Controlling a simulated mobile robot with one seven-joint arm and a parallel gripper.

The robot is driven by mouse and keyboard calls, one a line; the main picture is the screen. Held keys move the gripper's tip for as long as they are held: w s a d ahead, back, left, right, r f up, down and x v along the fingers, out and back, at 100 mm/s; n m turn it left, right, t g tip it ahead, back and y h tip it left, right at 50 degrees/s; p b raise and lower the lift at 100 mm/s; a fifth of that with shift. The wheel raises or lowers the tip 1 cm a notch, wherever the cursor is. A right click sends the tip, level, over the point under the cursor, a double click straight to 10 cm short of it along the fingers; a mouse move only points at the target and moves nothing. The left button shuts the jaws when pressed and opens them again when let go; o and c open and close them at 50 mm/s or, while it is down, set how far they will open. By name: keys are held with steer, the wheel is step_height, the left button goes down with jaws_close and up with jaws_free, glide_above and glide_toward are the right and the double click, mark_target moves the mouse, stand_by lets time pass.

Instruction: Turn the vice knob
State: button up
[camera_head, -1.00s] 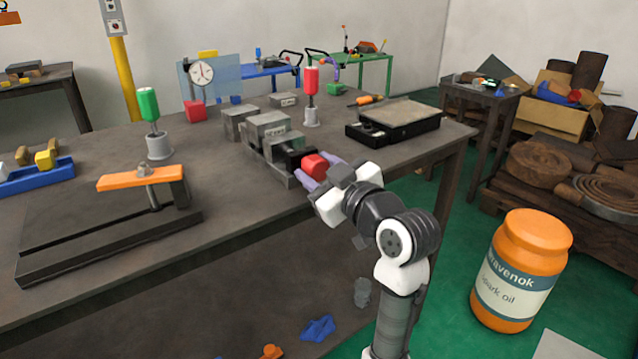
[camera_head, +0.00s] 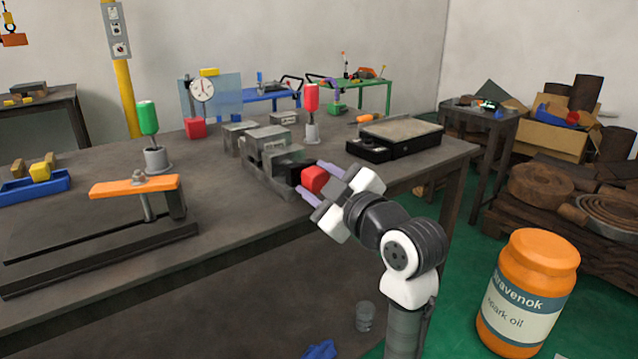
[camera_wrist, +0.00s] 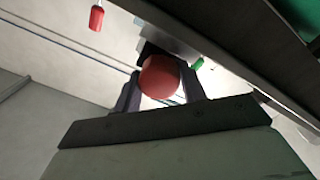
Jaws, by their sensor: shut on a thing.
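The red vice knob (camera_head: 315,179) sticks out from the front end of the grey vice (camera_head: 268,158), near the table's front edge. My gripper (camera_head: 318,182) reaches it from the right, with one purple finger on each side of the knob. In the wrist view the knob (camera_wrist: 159,77) shows between the two dark fingers (camera_wrist: 160,90), and the gripper is shut on it. The vice body behind the knob is mostly hidden in the wrist view.
A black box with a grey top (camera_head: 398,136) stands right of the vice. A green-handled tool (camera_head: 148,120) and an orange-barred clamp fixture (camera_head: 135,188) stand to the left. An orange oil jar (camera_head: 527,290) is on the floor at right.

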steer(key=o, duration=1)
steer(key=v, duration=1.3)
steer(key=shift+s+d, duration=0.25)
steer(key=shift+s, duration=0.05)
